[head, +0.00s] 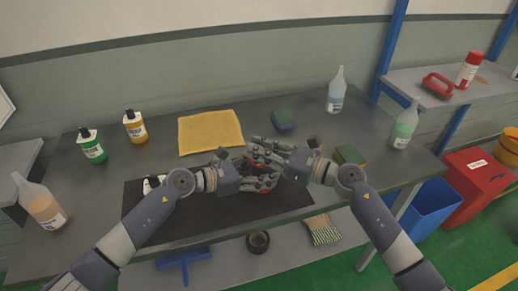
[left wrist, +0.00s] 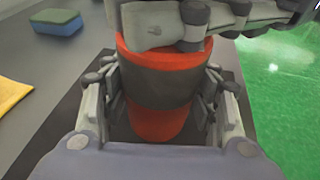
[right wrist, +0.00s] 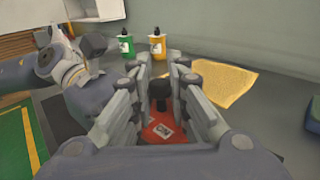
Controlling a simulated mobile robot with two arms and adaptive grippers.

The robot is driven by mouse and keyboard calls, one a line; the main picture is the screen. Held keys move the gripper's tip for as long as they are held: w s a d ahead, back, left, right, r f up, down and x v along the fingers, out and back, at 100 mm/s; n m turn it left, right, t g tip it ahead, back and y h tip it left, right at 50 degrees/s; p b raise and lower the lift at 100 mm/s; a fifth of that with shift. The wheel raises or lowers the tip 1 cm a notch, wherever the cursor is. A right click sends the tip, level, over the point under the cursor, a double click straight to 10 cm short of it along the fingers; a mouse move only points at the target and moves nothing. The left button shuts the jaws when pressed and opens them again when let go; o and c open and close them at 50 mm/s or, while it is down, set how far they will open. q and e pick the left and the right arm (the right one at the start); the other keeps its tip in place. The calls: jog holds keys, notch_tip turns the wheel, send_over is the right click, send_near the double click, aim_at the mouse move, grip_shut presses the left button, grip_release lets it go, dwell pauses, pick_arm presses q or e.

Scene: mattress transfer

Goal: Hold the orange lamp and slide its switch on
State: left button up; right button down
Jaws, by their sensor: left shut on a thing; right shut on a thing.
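The orange lamp (head: 238,162) is mostly hidden between my two hands above the dark mat. In the left wrist view the lamp (left wrist: 157,124) is an orange-red cylinder with a wide dark band. My left gripper (left wrist: 160,95) is shut on it, with fingers on both sides. My right gripper (head: 262,152) comes in from the right and is shut on the lamp too, its fingers crossing over the lamp's far end in the left wrist view. In the right wrist view a black knob-like part (right wrist: 160,92) stands between the fingers, above an orange face with a small label. I cannot tell the switch's position.
The dark mat (head: 140,190) lies on the grey table. A yellow cloth (head: 210,131), a sponge (head: 283,119), another sponge (head: 350,155) and several bottles stand around. A tape roll (head: 258,242) and a brush are on the lower shelf.

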pick_arm(q)
jog(key=shift+w+a, duration=0.1)
jog(key=shift+a, duration=0.05)
pick_arm(e)
jog(key=shift+d, duration=0.1)
pick_arm(q)
jog(key=shift+w+a, duration=0.1)
pick_arm(e)
jog(key=shift+w+d, duration=0.2)
jog(key=shift+d, duration=0.4)
jog(key=shift+w+d, duration=0.15)
jog(key=shift+d, duration=0.4)
jog(key=c, duration=1.5)
grip_release()
jog(key=shift+a, duration=0.1)
pick_arm(q)
jog(key=shift+f, duration=0.1)
jog(key=shift+s+d, duration=0.2)
jog(key=shift+d, duration=0.05)
pick_arm(e)
jog(key=v, duration=1.2)
